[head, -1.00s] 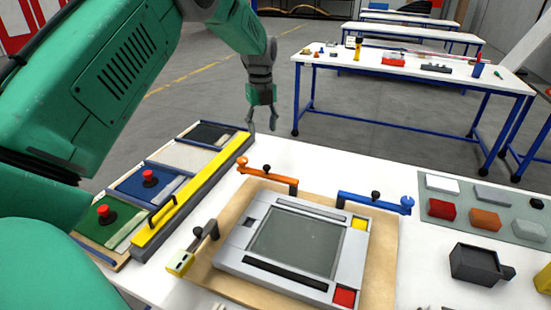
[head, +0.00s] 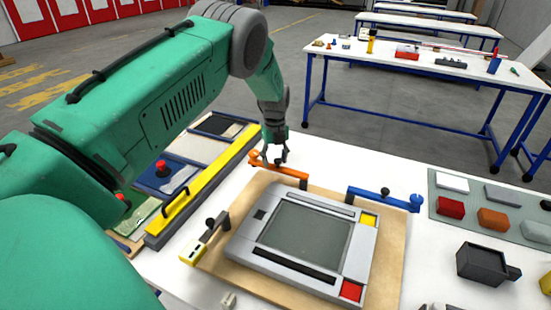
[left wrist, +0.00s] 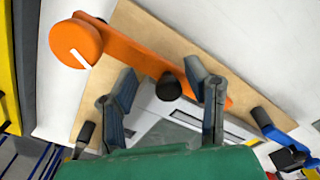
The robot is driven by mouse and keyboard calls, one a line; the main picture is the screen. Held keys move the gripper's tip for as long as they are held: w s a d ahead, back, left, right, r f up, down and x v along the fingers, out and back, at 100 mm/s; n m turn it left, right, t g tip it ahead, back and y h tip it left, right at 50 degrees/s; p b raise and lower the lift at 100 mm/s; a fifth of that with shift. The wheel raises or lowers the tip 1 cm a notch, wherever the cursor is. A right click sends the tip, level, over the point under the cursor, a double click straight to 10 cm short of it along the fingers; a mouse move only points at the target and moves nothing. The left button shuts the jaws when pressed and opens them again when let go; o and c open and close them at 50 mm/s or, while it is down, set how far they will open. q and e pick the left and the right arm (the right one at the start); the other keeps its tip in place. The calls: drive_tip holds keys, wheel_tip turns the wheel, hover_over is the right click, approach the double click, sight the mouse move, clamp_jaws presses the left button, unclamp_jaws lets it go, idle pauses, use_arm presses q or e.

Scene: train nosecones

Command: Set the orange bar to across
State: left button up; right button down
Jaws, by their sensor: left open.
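The orange bar (head: 292,172) lies along the far left edge of the wooden board, and its round pivot end with a white mark shows in the left wrist view (left wrist: 77,42). A black knob (left wrist: 169,86) stands on the bar. My left gripper (head: 271,160) is above the bar in the head view. In the left wrist view its open fingers (left wrist: 165,100) straddle the black knob, one on each side. No contact with the knob is visible. My right gripper is not in view.
A grey panel (head: 243,247) with a screen sits on the wooden board (head: 391,262). A blue bar (head: 375,196) with a knob is at its far right, a yellow-ended bar (head: 196,252) at its left. A yellow rail (head: 215,177) with a handle stands left. Blocks lie on a grey mat (head: 447,207) at right.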

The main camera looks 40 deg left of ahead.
use_arm(q)
drive_tip(key=shift+w+d+r, duration=0.1)
drive_tip(key=shift+d+r, duration=0.15)
drive_tip(key=shift+d, duration=0.3)
drive_tip(key=shift+c, duration=0.4)
drive_tip(key=shift+d+r, duration=0.15)
drive_tip(key=shift+d, duration=0.15)
drive_tip(key=c, duration=0.7)
drive_tip(key=shift+d, duration=0.15)
clamp_jaws()
drive_tip(key=shift+a, duration=0.4)
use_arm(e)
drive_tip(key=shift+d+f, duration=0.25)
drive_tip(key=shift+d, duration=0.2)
use_arm(q)
drive_tip(key=shift+d+n, duration=0.2)
drive_tip(key=shift+n, duration=0.1)
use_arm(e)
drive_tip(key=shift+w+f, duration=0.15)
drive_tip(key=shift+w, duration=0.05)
